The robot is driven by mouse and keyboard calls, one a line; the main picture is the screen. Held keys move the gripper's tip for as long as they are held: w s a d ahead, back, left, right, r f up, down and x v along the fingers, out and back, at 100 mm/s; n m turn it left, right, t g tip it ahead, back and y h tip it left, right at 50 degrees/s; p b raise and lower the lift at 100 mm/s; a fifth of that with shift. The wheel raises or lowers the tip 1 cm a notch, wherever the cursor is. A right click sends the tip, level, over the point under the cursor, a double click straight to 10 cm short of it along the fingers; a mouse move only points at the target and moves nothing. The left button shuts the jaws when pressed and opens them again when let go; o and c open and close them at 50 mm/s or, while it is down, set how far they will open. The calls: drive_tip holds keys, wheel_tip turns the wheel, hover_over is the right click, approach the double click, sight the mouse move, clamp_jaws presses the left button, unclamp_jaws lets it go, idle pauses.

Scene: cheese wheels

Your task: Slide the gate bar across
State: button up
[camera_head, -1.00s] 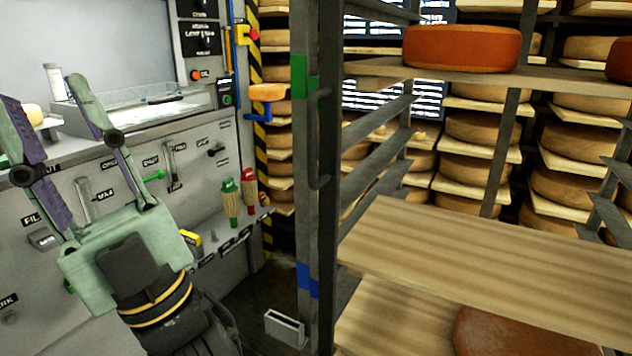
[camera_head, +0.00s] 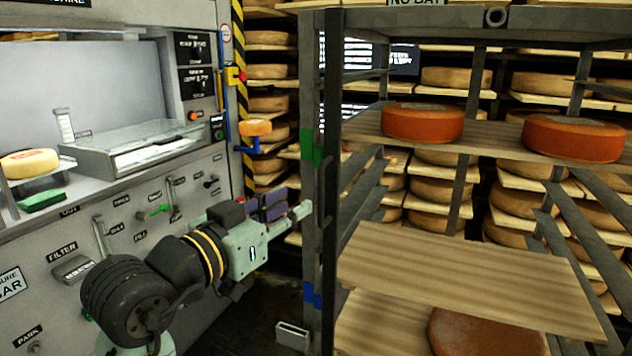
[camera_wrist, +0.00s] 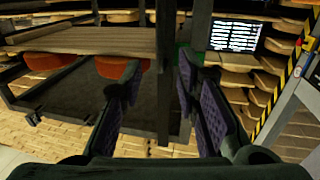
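A dark upright bar (camera_head: 331,225), with what looks like a slim handle on it, stands at the front left edge of the cheese rack. It may be the gate bar; I cannot tell for sure. Beside it is a grey post (camera_head: 308,225) with a green band and a blue band. My gripper (camera_head: 290,208) is left of the post in the head view, level with its middle and apparently apart from it. In the wrist view my gripper (camera_wrist: 160,72) is open, its purple-padded fingers apart and nothing held. An upright of the rack (camera_wrist: 165,95) shows beyond the gap between them.
The rack's upper shelf (camera_head: 365,125) holds two orange cheese wheels (camera_head: 422,122); a wooden board (camera_head: 450,275) juts out below. A machine panel (camera_head: 50,240) with levers stands left. A yellow-black striped post (camera_head: 240,90) stands behind my gripper. A small metal bracket (camera_head: 292,335) is near the floor.

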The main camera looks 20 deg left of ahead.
sight(319, 188)
drive_tip(key=p+x, duration=0.2)
drive_tip(key=x, duration=0.7)
drive_tip(key=shift+w+d+p, duration=0.1)
drive_tip(key=shift+w+p, duration=0.2)
drive_tip(key=shift+p, duration=0.05)
clamp_jaws()
idle(0.4)
